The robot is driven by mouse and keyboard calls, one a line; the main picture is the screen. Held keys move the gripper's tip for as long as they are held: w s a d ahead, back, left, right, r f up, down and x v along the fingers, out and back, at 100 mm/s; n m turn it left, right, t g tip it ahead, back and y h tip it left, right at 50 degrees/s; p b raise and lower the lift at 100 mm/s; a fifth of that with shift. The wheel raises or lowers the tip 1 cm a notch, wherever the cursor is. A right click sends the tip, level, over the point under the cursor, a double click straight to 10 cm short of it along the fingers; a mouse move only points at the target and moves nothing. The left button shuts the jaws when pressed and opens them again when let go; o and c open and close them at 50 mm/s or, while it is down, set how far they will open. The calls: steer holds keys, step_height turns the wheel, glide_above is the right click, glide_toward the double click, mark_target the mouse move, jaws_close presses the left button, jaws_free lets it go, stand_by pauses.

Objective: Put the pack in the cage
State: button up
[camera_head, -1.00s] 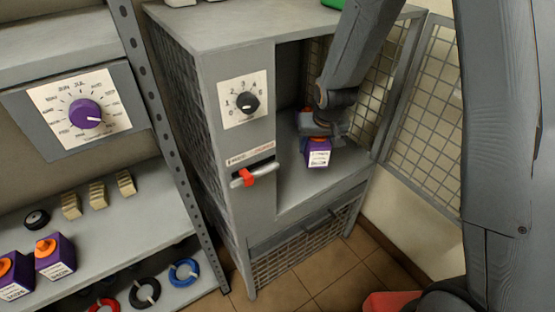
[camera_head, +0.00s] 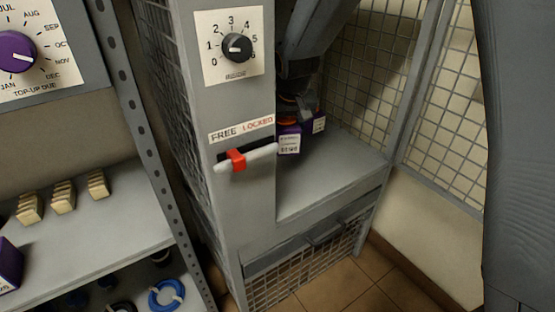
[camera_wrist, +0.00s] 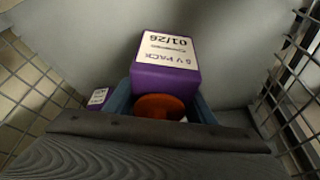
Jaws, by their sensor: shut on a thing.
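The purple pack (camera_head: 289,141) with a white label and orange knob is inside the open cage (camera_head: 330,172), just right of its front panel. My gripper (camera_head: 297,106) is shut on it from above. In the wrist view the blue fingers (camera_wrist: 160,104) flank the orange knob, and the held pack (camera_wrist: 165,80) shows its label "6 V PACK 01/26". A second purple pack (camera_head: 319,123) stands behind and to the right in the cage; it also shows small in the wrist view (camera_wrist: 97,97). I cannot tell whether the held pack touches the cage floor.
The mesh door (camera_head: 447,110) stands open at the right. The front panel carries a dial (camera_head: 237,47) and a red-banded lever (camera_head: 236,160) under "FREE LOCKED". A shelf (camera_head: 100,232) with beige blocks is at left. The cage floor's front right is clear.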

mark_target(281, 137)
steer(key=shift+w+a+f+b, duration=0.15)
steer(key=shift+w+a+b, duration=0.1)
steer(key=shift+a+b, duration=0.4)
steer(key=shift+w+a+f+b, duration=0.15)
steer(key=shift+w+a+b, duration=0.15)
steer(key=shift+b, duration=0.55)
steer(key=shift+a+f+b, duration=0.1)
steer(key=shift+f+b, duration=0.95)
steer(key=shift+f, duration=3.85)
steer(key=shift+f, duration=0.1)
steer(key=o, duration=1.7)
steer(key=shift+f, duration=0.1)
steer(key=p+v, duration=0.2)
steer(key=v, duration=1)
steer(key=shift+p, duration=0.3)
